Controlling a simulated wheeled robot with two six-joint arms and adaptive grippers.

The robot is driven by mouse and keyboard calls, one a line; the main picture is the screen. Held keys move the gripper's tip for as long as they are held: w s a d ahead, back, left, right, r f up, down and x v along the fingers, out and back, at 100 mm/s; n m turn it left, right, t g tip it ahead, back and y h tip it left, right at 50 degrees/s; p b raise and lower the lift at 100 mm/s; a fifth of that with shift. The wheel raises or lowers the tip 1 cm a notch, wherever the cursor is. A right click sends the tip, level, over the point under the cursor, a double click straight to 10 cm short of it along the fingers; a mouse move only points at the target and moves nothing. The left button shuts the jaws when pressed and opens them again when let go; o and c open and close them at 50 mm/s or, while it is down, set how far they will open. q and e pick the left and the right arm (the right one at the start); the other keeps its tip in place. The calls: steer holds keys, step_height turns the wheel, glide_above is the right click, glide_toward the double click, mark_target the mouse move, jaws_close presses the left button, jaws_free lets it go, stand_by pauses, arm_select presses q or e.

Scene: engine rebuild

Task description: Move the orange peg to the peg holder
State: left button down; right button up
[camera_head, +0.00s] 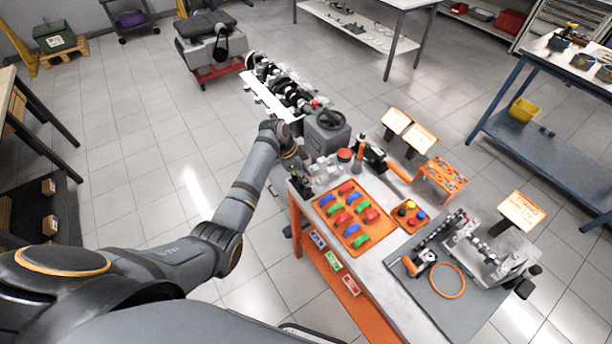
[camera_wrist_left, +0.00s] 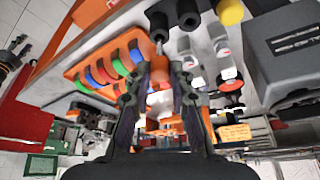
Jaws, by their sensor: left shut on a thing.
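My left gripper (camera_head: 290,158) reaches over the left back corner of the workbench, beside the grey box with a round black top. In the left wrist view my left gripper (camera_wrist_left: 160,100) is closed around an orange peg (camera_wrist_left: 160,70), which sits between the two fingers. The gripper hides the peg in the head view. A small orange block (camera_head: 409,216) with yellow, red and blue round tops lies on the bench; I cannot tell whether it is the peg holder. An orange rack (camera_head: 441,180) stands behind it. My right gripper is not in view.
An orange tray (camera_head: 353,238) with red, blue and green curved parts lies on the bench. A grey mat (camera_head: 440,309) with metal parts fills the near right.

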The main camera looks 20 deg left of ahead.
arm_select(q)
steer(key=shift+f+b, duration=0.4)
steer(key=shift+f, duration=0.2)
stand_by(0.3)
steer(key=shift+f+b, duration=0.9)
steer(key=shift+f, duration=0.6)
stand_by(0.5)
steer(key=c, duration=1.4)
jaws_free()
steer(key=shift+c, duration=0.2)
steer(key=shift+r, duration=0.1)
steer(key=shift+r+p, duration=1.4)
steer(key=shift+p, duration=0.2)
steer(key=shift+o, duration=0.3)
